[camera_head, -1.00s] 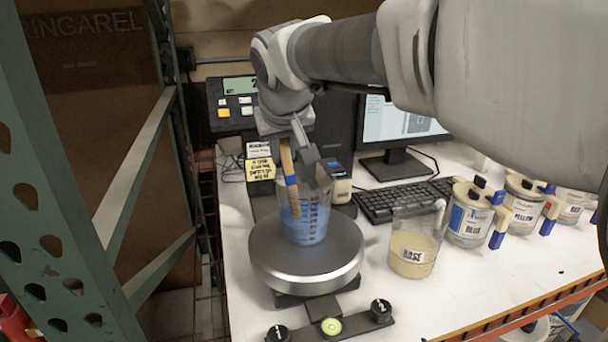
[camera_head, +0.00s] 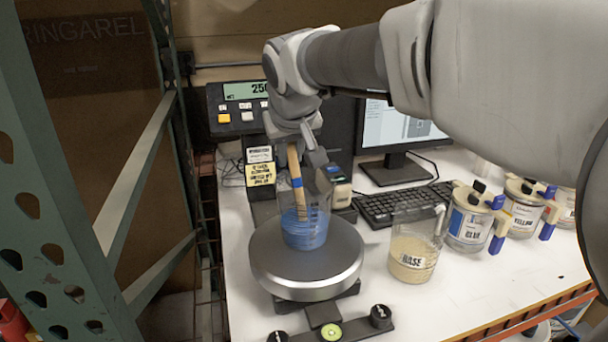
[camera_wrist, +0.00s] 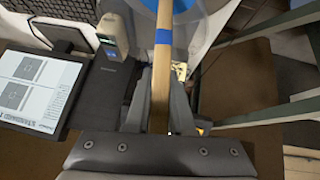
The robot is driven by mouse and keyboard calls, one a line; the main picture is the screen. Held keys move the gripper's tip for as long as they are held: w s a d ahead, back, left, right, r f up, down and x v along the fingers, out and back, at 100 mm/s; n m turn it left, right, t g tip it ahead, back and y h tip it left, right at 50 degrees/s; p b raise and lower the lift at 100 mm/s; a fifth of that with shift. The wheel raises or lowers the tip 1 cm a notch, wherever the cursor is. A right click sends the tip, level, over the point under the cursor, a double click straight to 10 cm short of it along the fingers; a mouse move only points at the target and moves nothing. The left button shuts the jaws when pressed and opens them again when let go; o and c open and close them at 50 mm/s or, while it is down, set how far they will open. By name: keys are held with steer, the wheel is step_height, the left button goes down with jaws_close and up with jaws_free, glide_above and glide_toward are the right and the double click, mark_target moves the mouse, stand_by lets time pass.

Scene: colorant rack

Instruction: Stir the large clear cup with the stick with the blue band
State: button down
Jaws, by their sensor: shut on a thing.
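The large clear cup (camera_head: 304,226) holds blue liquid and stands on the round metal scale plate (camera_head: 307,272). The wooden stick with the blue band (camera_head: 297,183) is held by my gripper (camera_head: 305,158) above the cup. Its lower end is inside the cup, in or at the blue liquid, and its tip is hidden. The stick leans slightly. In the wrist view the stick (camera_wrist: 162,75) runs between my two fingers (camera_wrist: 160,100), with the blue band beyond them, toward the cup.
A jug marked BASE (camera_head: 412,250) stands right of the scale. A keyboard (camera_head: 400,205), monitor (camera_head: 400,130) and colorant cans such as BLUE (camera_head: 466,222) lie further right. A green rack post (camera_head: 60,190) stands at the left. The scale display (camera_head: 243,90) is behind.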

step_height(320, 180, up, 13)
steer(key=a+p, duration=0.2)
steer(key=p, duration=0.9)
steer(key=shift+w, duration=0.2)
steer(key=shift+r, duration=0.15)
stand_by(0.6)
